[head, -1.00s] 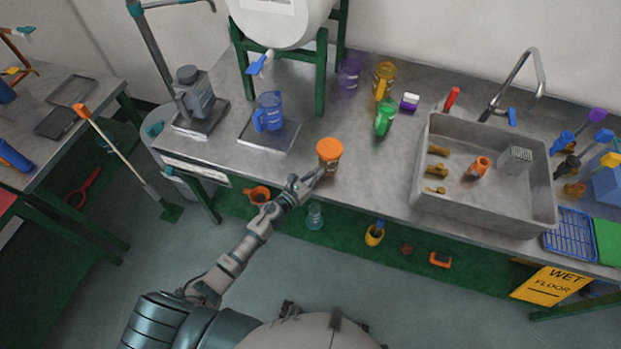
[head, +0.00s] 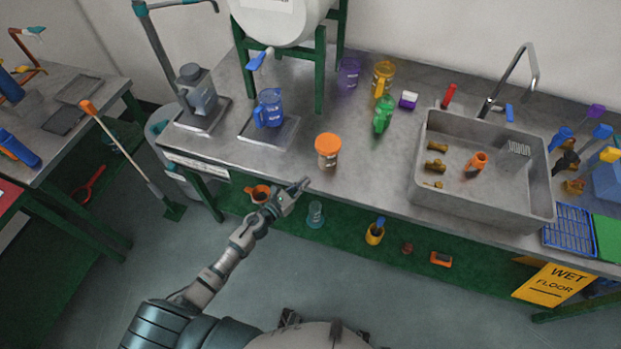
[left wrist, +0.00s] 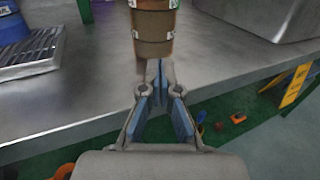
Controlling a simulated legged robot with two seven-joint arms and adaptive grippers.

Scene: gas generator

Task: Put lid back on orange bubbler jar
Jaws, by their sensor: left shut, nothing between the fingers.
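The jar (head: 327,158) stands upright near the front edge of the steel counter, with its orange lid (head: 328,141) sitting on top. In the head view I cannot tell whether the lid is fully seated. My left gripper (head: 303,184) is shut and empty, just in front of the counter edge and to the lower left of the jar, apart from it. In the left wrist view the jar's brown lower body (left wrist: 153,35) shows just beyond the fingertips (left wrist: 157,66); its top is cut off. My right gripper is not in view.
A blue jug (head: 269,110) stands on a metal tray to the left. A green bottle (head: 383,115) and a yellow jug (head: 383,78) stand behind right. The sink (head: 480,205) is at the right. The counter around the jar is clear.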

